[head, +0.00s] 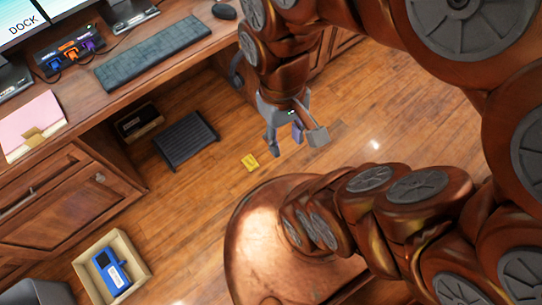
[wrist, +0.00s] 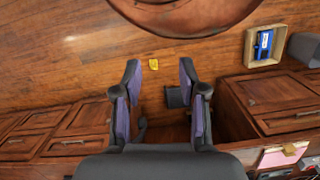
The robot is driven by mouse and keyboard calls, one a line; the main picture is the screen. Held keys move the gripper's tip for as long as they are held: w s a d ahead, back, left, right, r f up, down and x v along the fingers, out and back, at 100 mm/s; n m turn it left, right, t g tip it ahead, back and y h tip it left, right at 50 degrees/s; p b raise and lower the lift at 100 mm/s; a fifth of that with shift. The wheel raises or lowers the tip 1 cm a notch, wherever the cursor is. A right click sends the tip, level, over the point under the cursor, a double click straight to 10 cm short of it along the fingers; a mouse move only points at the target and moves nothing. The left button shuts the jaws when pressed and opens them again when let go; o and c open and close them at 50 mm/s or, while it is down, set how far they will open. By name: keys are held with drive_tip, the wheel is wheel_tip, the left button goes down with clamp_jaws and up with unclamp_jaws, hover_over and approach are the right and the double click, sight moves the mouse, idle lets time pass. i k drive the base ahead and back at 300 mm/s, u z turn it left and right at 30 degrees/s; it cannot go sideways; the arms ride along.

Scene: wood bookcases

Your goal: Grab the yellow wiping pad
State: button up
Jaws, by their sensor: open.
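The yellow wiping pad (head: 250,162) lies flat on the wooden floor, between the desk and my round copper base. It also shows in the wrist view (wrist: 153,64), small and beyond my fingertips. My gripper (head: 297,138) hangs in the air to the right of the pad in the head view. In the wrist view my gripper (wrist: 160,75) has its two purple-lined fingers spread apart with nothing between them. The pad is clear of the fingers and not touched. Nothing covers it in either view.
The desk (head: 185,60) carries a keyboard (head: 150,52), a mouse (head: 224,11) and a cable hub (head: 70,52). A black footrest (head: 186,140) is on the floor left of the pad. A tray (head: 81,267) holds a blue device (head: 110,270). Floor around the pad is open.

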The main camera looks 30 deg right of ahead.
sight(249, 161)
drive_tip(key=z, duration=0.05)
drive_tip(key=k, duration=0.1)
drive_tip(key=u, duration=3.4)
drive_tip(key=k, duration=1.2)
drive_tip(key=z, duration=1.7)
